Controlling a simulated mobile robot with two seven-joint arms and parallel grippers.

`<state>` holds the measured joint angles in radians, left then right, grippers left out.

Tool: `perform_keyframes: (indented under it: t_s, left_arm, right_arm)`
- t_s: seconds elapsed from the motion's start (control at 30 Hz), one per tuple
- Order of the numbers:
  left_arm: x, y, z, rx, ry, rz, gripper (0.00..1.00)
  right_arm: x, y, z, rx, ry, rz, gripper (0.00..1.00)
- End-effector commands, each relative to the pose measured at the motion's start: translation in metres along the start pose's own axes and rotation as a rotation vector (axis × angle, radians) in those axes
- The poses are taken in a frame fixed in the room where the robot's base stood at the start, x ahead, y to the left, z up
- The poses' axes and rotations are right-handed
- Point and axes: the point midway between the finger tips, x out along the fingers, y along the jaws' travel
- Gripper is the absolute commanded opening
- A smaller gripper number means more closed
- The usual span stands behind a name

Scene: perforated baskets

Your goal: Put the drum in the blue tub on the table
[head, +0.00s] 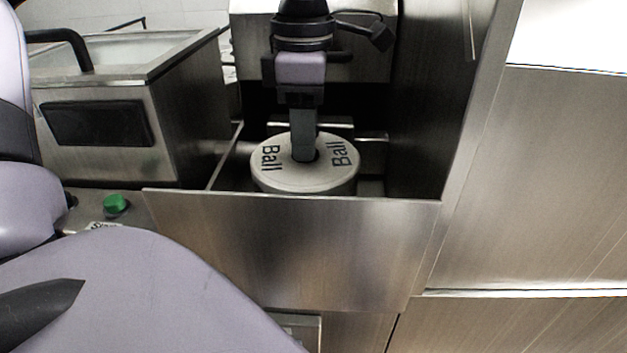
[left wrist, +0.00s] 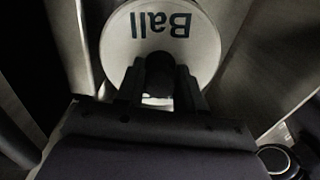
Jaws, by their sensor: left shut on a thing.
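The drum (head: 287,178) is a pale round thing with "Ball" printed twice on its top and a hole in the middle. It sits low within an open metal drawer. My left gripper (head: 304,150) points down from above and is shut on the drum at its middle hole. The left wrist view shows the drum (left wrist: 190,48) filling the upper middle, with the gripper's dark fingers (left wrist: 158,90) at its centre. The drum's underside is hidden by the drawer front, so I cannot tell whether it touches the drawer bottom. The blue tub, the table and my right gripper are not in view.
The drawer's metal front (head: 300,245) rises close before the drum. A metal box with a dark handle (head: 97,123) stands to the left, beside a green button (head: 115,204). A tall metal panel (head: 540,170) closes the right side.

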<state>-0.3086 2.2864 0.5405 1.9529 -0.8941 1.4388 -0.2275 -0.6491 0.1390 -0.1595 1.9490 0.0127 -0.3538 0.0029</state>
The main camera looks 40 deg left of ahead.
Motion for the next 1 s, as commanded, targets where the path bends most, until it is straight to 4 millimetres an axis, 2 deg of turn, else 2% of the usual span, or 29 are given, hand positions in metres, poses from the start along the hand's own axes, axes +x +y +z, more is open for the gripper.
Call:
perform_keyframes:
  t_s: [0.27, 1.0]
  left_arm:
    - [-0.004, 0.000, 0.001, 0.000, -0.003, 0.003, 0.00]
    - [-0.032, 0.000, 0.000, 0.000, -0.002, 0.003, 0.00]
  right_arm:
    - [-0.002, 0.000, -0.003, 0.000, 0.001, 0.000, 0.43]
    - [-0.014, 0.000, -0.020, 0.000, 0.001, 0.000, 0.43]
